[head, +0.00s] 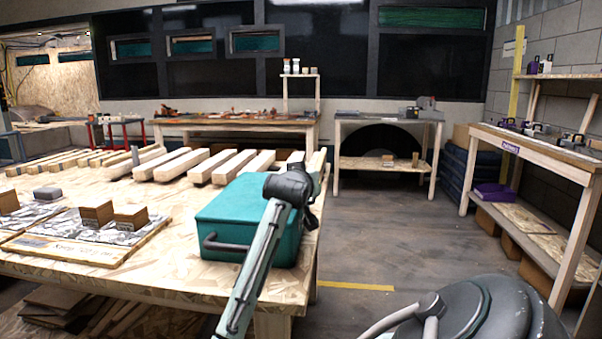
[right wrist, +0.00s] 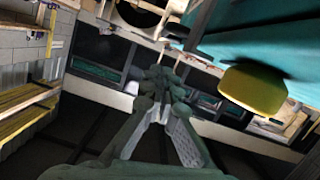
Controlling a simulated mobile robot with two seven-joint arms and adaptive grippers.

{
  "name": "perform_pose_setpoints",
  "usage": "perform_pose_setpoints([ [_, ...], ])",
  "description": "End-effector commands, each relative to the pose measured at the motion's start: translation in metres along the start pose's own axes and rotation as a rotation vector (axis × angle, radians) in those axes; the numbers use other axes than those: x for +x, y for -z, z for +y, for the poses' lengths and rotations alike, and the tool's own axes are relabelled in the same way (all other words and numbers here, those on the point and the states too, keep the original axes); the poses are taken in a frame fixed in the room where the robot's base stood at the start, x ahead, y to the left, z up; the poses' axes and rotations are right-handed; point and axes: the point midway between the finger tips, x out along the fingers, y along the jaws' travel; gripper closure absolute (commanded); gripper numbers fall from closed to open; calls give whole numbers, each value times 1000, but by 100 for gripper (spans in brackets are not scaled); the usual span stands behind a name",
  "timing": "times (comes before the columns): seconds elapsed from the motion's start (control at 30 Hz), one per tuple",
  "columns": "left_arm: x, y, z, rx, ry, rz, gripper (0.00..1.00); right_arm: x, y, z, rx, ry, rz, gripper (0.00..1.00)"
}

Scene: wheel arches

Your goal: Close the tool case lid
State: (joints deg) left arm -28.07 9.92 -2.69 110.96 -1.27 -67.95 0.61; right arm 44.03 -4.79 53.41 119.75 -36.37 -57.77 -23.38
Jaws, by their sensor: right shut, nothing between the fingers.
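The teal tool case (head: 228,210) stands on the right end of the wooden table, with a dark handle (head: 225,246) on its near left side. Its top looks flat and level, with the lid down or nearly down; my arm hides part of it, so I cannot tell whether the seam is fully closed. My right gripper (head: 312,218) is at the right side of the case, partly hidden by its own wrist. In the right wrist view its fingers (right wrist: 160,75) are together and empty. Teal case surface (right wrist: 270,45) and a yellow part (right wrist: 253,90) show beside them. My left gripper is out of view.
The wooden table (head: 150,255) also holds several wooden slats (head: 235,165) behind the case and a board with small blocks (head: 75,235) at left. Open floor (head: 385,240) lies to the right. A workbench (head: 545,150) stands along the right wall.

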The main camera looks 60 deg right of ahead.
Motion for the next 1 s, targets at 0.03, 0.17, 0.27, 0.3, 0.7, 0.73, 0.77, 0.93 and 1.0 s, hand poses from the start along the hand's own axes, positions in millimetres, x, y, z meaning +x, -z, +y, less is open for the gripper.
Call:
perform_pose_setpoints([
  [0.03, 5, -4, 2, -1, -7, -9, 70, 0, 10, 0, 0, 1, 1, 100],
  [0.17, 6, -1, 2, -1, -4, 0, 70, -30, 4, -1, 2, 1, 4, 100],
  [0.27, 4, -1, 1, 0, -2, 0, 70, -52, 4, -1, 2, 2, 4, 100],
  [0.3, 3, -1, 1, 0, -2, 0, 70, -60, 4, -2, 2, 3, 4, 100],
  [0.7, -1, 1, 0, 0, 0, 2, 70, -100, 5, -1, 1, -1, 3, 100],
  [0.73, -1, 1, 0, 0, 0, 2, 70, -100, 5, -1, 0, -1, 3, 100],
  [0.77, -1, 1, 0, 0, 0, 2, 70, -100, 5, -1, 0, -1, 3, 100],
  [0.93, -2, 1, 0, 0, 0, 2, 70, -100, 5, -1, 0, -1, 3, 100],
  [1.0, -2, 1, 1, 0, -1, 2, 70, -100, 5, -1, 0, 0, 4, 100],
])
